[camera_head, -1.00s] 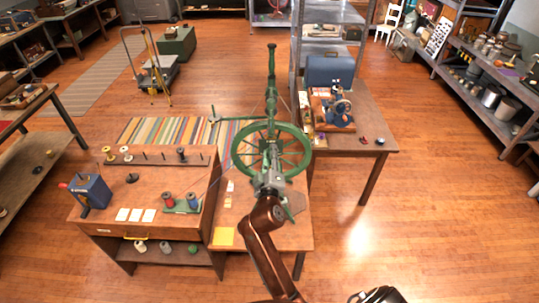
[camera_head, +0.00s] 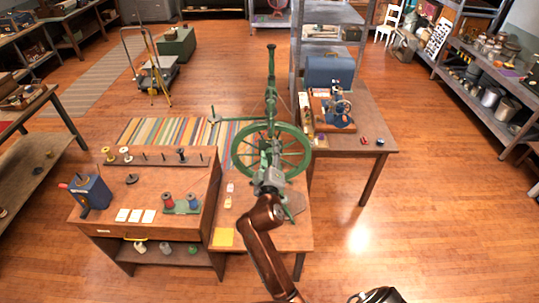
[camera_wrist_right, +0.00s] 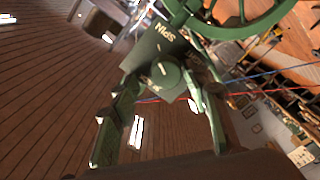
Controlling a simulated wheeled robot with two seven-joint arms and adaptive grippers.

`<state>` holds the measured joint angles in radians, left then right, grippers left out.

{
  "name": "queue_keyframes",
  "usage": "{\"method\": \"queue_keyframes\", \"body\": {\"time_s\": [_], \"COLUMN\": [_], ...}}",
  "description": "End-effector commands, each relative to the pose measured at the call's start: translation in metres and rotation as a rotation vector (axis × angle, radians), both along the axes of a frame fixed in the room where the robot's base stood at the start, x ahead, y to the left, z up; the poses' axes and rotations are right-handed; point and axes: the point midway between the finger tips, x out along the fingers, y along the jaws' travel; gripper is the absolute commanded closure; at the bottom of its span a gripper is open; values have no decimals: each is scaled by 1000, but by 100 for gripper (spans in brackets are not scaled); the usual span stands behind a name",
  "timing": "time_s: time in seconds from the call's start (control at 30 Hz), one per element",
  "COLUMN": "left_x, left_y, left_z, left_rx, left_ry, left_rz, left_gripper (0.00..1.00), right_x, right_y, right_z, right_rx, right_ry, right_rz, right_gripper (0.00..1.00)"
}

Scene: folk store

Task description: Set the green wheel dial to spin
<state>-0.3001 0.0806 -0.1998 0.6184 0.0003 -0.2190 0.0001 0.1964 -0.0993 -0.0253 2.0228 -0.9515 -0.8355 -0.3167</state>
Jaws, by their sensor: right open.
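The green spinning wheel (camera_head: 271,150) stands on the wooden table in the head view, and part of its rim (camera_wrist_right: 240,28) shows in the wrist view. A green box with the lettering "SPIN" faces the right wrist camera. On it sits a round green dial (camera_wrist_right: 166,75) with a small pale mark on its upper-left part. My right gripper (camera_wrist_right: 163,88) is open, with one finger on each side of the dial. I cannot tell whether the fingertips touch it. In the head view my right gripper (camera_head: 268,178) is in front of the wheel's lower part.
The wooden table (camera_head: 280,238) carries small cards left of my arm. A desk (camera_head: 150,195) with spools and a blue box (camera_head: 91,192) stands on the left. Another table with a blue case (camera_head: 331,71) stands behind right. Thin red and blue lines pass close to the right finger.

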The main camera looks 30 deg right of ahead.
Motion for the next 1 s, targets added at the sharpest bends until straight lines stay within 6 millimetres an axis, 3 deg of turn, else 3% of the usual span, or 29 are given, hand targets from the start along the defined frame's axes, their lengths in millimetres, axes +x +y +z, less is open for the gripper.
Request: {"method": "queue_keyframes", "body": {"time_s": [0.2, 0.43, 0.6, 1.0], "left_x": [1, 1, 1, 1], "left_y": [0, -1, -1, -1], "left_z": [0, 0, 0, 2], "left_rx": [0, -1, -1, -1], "left_ry": [-1, -1, -1, -1], "left_rz": [0, 0, 0, -1], "left_gripper": [65, 65, 65, 65], "right_x": [-1, 0, 0, -2], "right_y": [0, 0, 0, 1], "right_z": [46, 79, 88, 84], "right_rx": [-2, -1, -1, 28], "right_ry": [-9, -5, -1, -16], "right_rz": [0, -1, 0, -3], "right_gripper": [58, 58, 58, 58]}}
